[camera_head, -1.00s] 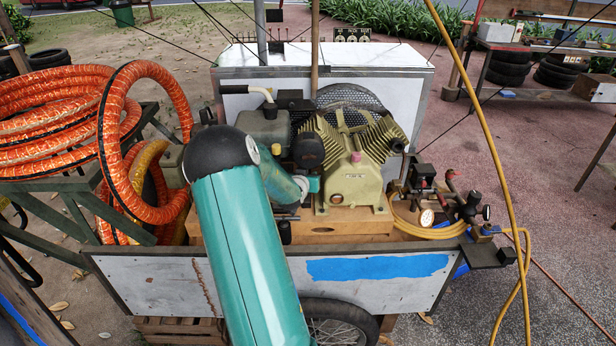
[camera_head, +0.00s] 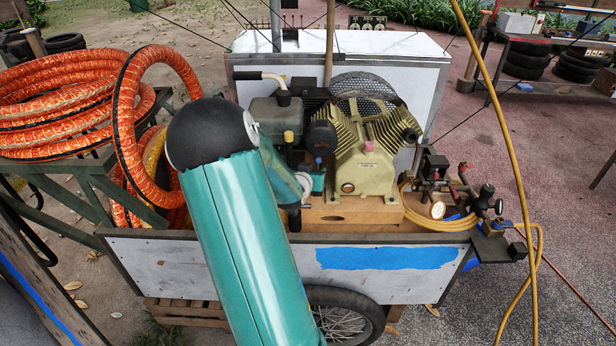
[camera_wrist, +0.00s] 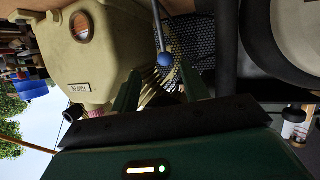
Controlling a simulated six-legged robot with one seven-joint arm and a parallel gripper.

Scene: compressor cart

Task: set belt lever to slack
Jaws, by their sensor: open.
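A lever, a thin grey rod with a blue ball knob (camera_wrist: 165,60), stands beside the cream compressor block (camera_wrist: 95,55) in the wrist view. The knob also shows as a small blue dot in the head view (camera_head: 318,160), left of the compressor (camera_head: 365,172). My gripper (camera_wrist: 160,88) is open, with one green finger on each side of the picture line to the knob. The knob appears just ahead of the fingertips, and I see no contact. In the head view my gripper (camera_head: 318,181) is small and partly hidden by my own arm.
The cart's front wall (camera_head: 390,278) and dark wheel (camera_head: 345,315) are below. A gauge and valves (camera_head: 437,209) with a yellow hose stand at the right. Orange hose coils (camera_head: 60,110) lie at the left. A meshed flywheel guard (camera_head: 370,90) rises behind the compressor.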

